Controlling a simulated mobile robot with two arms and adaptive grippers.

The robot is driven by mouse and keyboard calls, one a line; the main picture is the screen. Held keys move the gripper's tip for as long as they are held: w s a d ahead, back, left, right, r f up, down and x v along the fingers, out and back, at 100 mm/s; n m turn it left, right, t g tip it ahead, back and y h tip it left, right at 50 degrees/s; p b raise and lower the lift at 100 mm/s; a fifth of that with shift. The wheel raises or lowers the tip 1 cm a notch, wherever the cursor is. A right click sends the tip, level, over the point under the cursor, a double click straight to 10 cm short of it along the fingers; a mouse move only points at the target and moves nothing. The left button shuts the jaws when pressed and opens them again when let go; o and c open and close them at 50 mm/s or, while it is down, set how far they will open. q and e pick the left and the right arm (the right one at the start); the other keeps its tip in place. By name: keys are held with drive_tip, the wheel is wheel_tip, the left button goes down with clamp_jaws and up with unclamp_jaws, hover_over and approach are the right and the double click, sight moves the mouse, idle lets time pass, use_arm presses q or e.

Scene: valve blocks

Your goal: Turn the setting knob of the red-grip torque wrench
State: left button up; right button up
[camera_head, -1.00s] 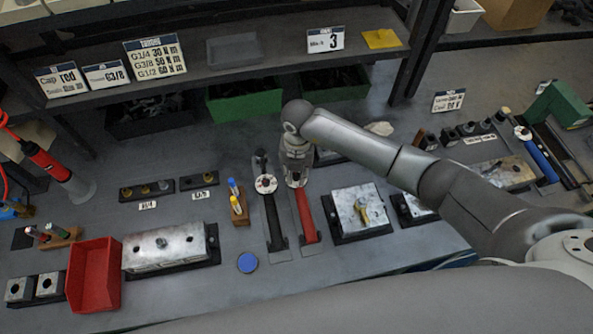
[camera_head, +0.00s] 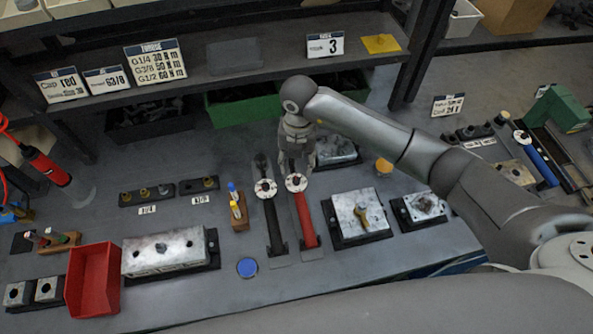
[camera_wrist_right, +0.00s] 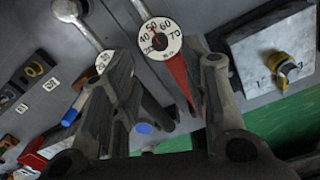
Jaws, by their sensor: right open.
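The red-grip torque wrench (camera_head: 305,217) lies in a dark holder on the bench, with its white dial (camera_head: 296,183) at the far end of the grip. In the right wrist view its dial (camera_wrist_right: 160,38) and red grip (camera_wrist_right: 181,74) show between and beyond the fingers. I cannot clearly make out its setting knob. My right gripper (camera_head: 297,164) is open and empty, just beyond the dial in the head view and pointing down. Its two fingers also show in the right wrist view (camera_wrist_right: 166,72). My left gripper is not in view.
A black-grip wrench (camera_head: 273,222) lies close on the left. A metal valve block (camera_head: 350,208) with a brass fitting stands on the right. A blue disc (camera_head: 247,267), yellow-and-blue markers (camera_head: 236,208) and a red bin (camera_head: 94,279) are further left. A shelf (camera_head: 250,73) overhangs the back.

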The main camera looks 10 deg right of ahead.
drive_tip(key=shift+r, duration=2.3)
drive_tip(key=shift+f, duration=0.1)
